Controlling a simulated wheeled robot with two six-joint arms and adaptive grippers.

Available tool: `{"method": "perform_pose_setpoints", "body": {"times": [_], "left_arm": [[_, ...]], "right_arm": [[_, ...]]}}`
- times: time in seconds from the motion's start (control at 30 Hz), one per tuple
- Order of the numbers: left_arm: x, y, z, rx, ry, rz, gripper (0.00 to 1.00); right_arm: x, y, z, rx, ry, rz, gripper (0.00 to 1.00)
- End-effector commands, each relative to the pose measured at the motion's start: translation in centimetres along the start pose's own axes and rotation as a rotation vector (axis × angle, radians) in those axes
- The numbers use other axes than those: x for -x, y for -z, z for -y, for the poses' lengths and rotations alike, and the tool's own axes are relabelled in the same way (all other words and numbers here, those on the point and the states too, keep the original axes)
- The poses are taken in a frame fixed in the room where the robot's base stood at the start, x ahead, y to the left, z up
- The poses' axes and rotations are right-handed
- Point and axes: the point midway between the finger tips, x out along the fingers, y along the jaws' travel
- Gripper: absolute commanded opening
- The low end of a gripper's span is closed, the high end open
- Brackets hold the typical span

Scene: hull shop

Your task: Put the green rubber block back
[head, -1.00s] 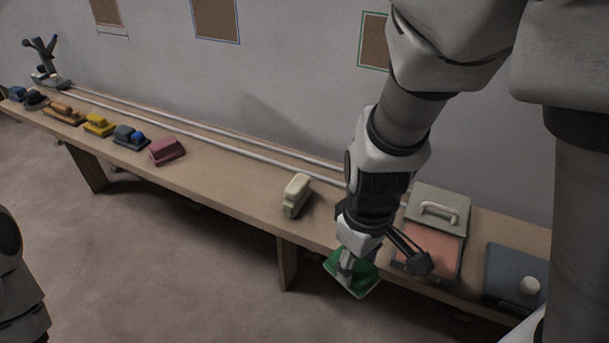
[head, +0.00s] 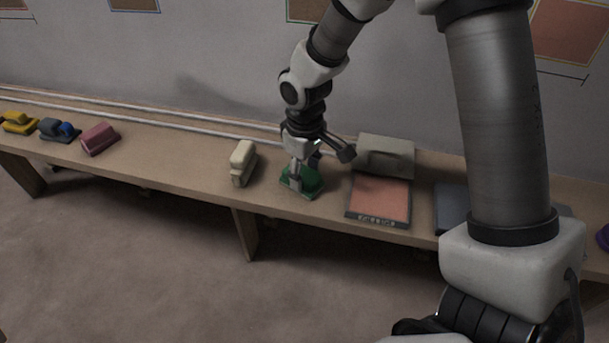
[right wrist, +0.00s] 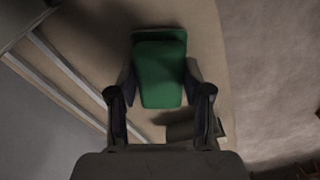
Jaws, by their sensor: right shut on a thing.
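The green rubber block (head: 304,184) is at the bench, between a cream block and a flat orange-topped pad. My right gripper (head: 296,178) reaches down to it from above and is shut on it. In the right wrist view the green block (right wrist: 159,72) lies between the two fingers (right wrist: 160,92), with the bench top behind it. I cannot tell whether the block touches the bench or hangs just above it. My left gripper is not in view.
The cream block (head: 243,162) stands left of the green block. The orange-topped pad (head: 380,200) lies close to its right, with a grey lidded box (head: 385,157) behind. Maroon (head: 99,138), blue-grey (head: 57,129) and yellow (head: 17,122) blocks sit further left. White rails run along the wall.

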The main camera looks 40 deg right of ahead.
Motion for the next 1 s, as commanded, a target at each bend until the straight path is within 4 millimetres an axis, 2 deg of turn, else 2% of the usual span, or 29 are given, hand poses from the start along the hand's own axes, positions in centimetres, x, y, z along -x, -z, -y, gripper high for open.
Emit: {"method": "perform_pose_setpoints", "body": {"times": [0.23,0.27,0.3,0.33,0.67,0.77,1.0], "left_arm": [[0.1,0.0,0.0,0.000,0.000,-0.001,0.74],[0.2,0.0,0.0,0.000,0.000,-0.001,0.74],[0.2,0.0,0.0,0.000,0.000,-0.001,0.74],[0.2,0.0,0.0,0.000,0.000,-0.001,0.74],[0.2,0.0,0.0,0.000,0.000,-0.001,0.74],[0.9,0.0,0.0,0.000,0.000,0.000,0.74],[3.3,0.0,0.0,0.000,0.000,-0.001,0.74]], "right_arm": [[-0.1,0.0,0.0,0.001,0.000,0.000,0.08],[-0.1,0.0,0.0,0.001,0.000,0.000,0.56],[-0.1,0.0,0.0,0.001,0.000,0.000,0.70],[-0.1,0.0,0.0,0.001,0.000,-0.001,0.74],[0.2,0.0,0.0,0.001,0.000,-0.001,0.74],[1.6,0.0,0.0,0.002,-0.001,-0.003,0.74],[7.7,0.1,0.0,0.002,-0.002,-0.004,0.74]]}}
